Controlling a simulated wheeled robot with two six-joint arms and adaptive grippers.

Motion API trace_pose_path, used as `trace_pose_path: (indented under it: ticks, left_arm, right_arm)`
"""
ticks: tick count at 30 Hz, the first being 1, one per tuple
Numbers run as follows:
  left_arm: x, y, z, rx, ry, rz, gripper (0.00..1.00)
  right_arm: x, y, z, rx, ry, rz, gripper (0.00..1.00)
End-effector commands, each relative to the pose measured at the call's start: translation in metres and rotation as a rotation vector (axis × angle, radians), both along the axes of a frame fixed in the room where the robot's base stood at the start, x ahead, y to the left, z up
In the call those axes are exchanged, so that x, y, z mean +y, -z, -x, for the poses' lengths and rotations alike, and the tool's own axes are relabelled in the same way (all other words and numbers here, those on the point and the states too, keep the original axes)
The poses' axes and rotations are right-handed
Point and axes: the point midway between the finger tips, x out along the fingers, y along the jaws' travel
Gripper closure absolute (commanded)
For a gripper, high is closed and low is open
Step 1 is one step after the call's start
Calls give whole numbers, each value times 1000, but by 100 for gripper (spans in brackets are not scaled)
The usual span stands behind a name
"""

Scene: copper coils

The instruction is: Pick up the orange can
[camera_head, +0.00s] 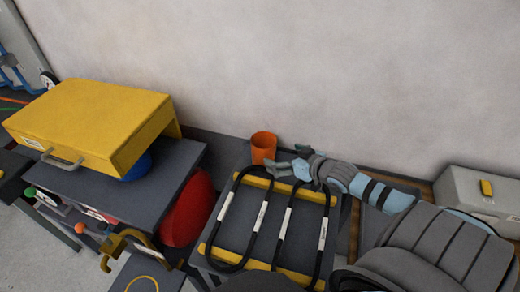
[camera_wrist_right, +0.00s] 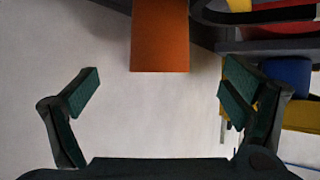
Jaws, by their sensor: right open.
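The orange can (camera_head: 264,147) stands upright at the back of the dark table, close to the wall. In the right wrist view the can (camera_wrist_right: 160,36) hangs in from the top edge, roughly centred left to right between the fingers and beyond their tips. My right gripper (camera_head: 286,158) reaches in from the right, just beside the can, with its fingers spread and empty. The right wrist view shows both fingers (camera_wrist_right: 160,84) wide apart with bare wall between them. The can appears apart from the fingers. My left gripper is not in view.
Black loops with white labels (camera_head: 282,222) lie across yellow bars (camera_head: 222,254) in front of the can. A yellow box (camera_head: 92,118) sits on a dark cabinet at left, beside a red rounded object (camera_head: 188,208). A grey case (camera_head: 472,192) stands at right.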

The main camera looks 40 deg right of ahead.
Motion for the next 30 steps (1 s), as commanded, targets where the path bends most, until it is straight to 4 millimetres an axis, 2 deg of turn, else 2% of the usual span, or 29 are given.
trace_pose_path:
  ticks: [1,5,10,18,25,26,30]
  left_arm:
    - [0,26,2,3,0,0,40]
    - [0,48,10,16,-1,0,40]
    - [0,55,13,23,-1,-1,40]
    - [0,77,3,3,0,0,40]
    - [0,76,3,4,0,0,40]
    - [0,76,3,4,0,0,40]
    - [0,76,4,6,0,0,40]
  right_arm:
    - [1,19,-14,-8,3,-6,7]
    - [4,31,-44,-7,-1,-9,7]
    - [3,36,-63,-3,-2,-5,7]
    - [-2,58,-103,-4,2,-6,7]
    - [-1,58,-108,-1,-2,-1,7]
    - [-1,58,-108,-1,-2,-1,8]
    - [-2,58,-108,-1,-1,0,31]
